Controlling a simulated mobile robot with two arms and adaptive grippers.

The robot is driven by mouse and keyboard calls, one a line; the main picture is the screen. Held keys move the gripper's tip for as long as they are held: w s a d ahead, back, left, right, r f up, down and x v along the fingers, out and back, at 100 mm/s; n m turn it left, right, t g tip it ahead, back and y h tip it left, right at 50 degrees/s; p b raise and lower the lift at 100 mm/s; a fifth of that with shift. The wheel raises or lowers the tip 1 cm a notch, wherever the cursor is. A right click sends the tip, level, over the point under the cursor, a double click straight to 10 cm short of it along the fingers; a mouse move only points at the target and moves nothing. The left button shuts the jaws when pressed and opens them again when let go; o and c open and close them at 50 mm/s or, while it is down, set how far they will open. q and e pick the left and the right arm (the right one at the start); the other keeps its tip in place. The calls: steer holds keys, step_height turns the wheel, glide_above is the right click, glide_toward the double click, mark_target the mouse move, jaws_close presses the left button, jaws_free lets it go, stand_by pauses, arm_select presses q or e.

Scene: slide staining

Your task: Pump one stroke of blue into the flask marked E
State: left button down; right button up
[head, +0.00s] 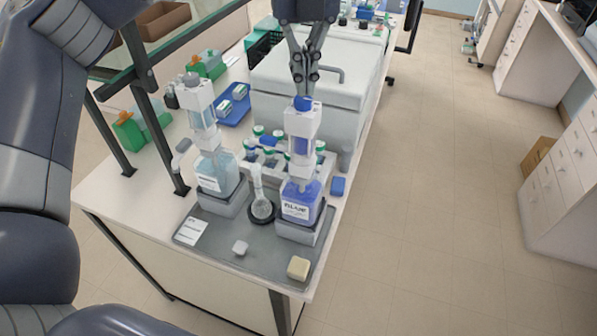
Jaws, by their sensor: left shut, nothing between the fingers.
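The blue dispenser (300,203) is a bottle of blue liquid with a white label, standing on a grey block. Its clear pump cylinder (301,133) rises upright above it, topped by a blue knob (303,103). My left gripper (304,89) points down with its fingers shut and empty, right over the blue knob. I cannot tell whether the fingertips touch it. A small clear flask (262,208) stands upright in a dark round holder, just left of the blue bottle. No letter can be read on it, and no blue shows in it. My right gripper is not in view.
A second dispenser with pale liquid (218,174) and a grey top stands left of the flask. The grey tray (255,262) also holds a white card, a small white block and a cream block (298,268). A rack of green-capped bottles (262,150) stands behind.

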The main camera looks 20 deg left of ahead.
mark_target(303, 99)
arm_select(q)
steer(key=shift+f, duration=0.15)
stand_by(0.5)
steer(key=shift+f+b, duration=2.45)
steer(key=shift+f, duration=0.65)
steer(key=shift+r+p, duration=2.1)
steer(key=shift+r, duration=1.1)
step_height(303, 99, up, 5)
steer(key=p, duration=0.3)
steer(key=shift+p, duration=0.4)
